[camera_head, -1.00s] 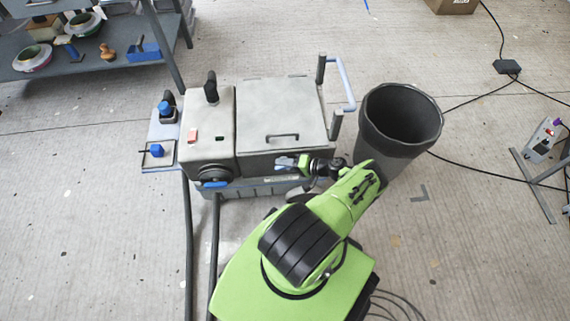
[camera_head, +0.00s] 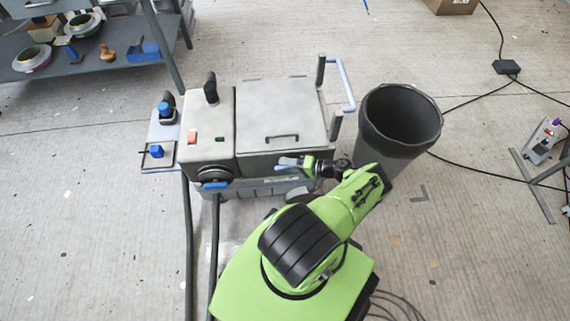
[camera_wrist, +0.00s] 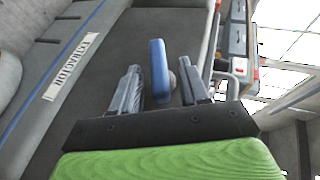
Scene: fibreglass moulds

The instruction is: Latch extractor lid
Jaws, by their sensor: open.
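The extractor (camera_head: 205,125) is a grey box unit in the middle of the head view. Its flat lid (camera_head: 282,105) lies down over the right part of the box, with a dark handle (camera_head: 282,137) near its front edge. My gripper (camera_head: 290,162) is at the front face of the extractor, below the lid. In the wrist view my gripper (camera_wrist: 160,90) is open, with its two grey fingers on either side of a blue latch lever (camera_wrist: 159,70). Whether either finger touches the lever I cannot tell. The lever is hidden by my gripper in the head view.
A black bin (camera_head: 400,120) stands close to the right of the extractor, beside my arm. Hoses (camera_head: 189,240) run along the floor at front left. A shelf (camera_head: 90,65) with tools stands at back left. Cables lie at right.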

